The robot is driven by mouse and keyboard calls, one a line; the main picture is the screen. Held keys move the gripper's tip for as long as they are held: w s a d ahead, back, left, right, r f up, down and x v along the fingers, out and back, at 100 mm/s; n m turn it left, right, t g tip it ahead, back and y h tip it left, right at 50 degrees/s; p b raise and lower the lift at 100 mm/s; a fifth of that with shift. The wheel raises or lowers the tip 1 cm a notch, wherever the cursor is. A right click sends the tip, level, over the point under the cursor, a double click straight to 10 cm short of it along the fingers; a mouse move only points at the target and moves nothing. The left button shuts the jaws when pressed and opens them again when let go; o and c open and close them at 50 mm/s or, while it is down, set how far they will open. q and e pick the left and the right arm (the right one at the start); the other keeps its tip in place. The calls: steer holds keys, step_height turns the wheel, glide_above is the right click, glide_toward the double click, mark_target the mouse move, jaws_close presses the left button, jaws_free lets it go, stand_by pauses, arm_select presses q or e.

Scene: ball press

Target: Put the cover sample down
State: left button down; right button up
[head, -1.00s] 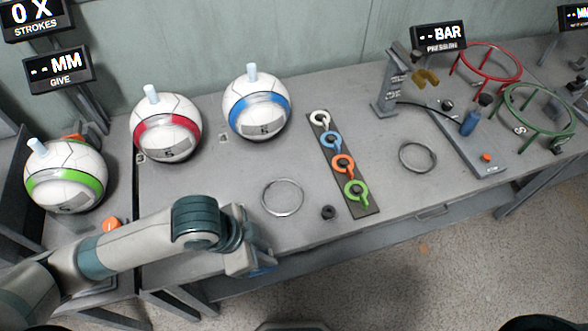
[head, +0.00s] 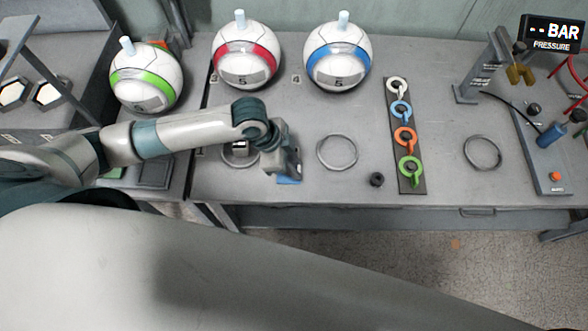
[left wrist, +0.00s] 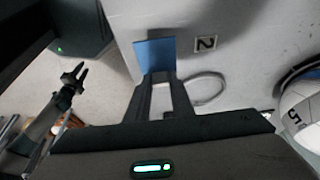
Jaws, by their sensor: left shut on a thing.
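The cover sample, a flat blue piece (head: 289,180), is at the front edge of the grey bench, left of a metal ring. It also shows in the left wrist view (left wrist: 154,54), between the fingertips. My left gripper (head: 290,172) is shut on it; in the head view the gripper hides much of it. I cannot tell whether the sample touches the bench. In the left wrist view my right gripper (left wrist: 78,75) hangs off to the left over the floor, open and apart from the bench.
Metal rings (head: 337,152) lie on the bench (head: 300,115). Balls with red (head: 247,76), blue (head: 337,78) and green (head: 146,91) bands stand behind and left. A small black knob (head: 376,179) lies near the front edge.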

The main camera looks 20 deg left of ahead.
stand_by(0.3)
arm_select(q)
steer(key=shift+f+p, duration=0.65)
steer(key=shift+f, duration=1.4)
steer(key=shift+f, duration=0.15)
steer(key=c, duration=1.5)
jaws_free()
steer(key=shift+c, duration=0.2)
steer(key=b+v, duration=0.2)
steer(key=v, duration=1)
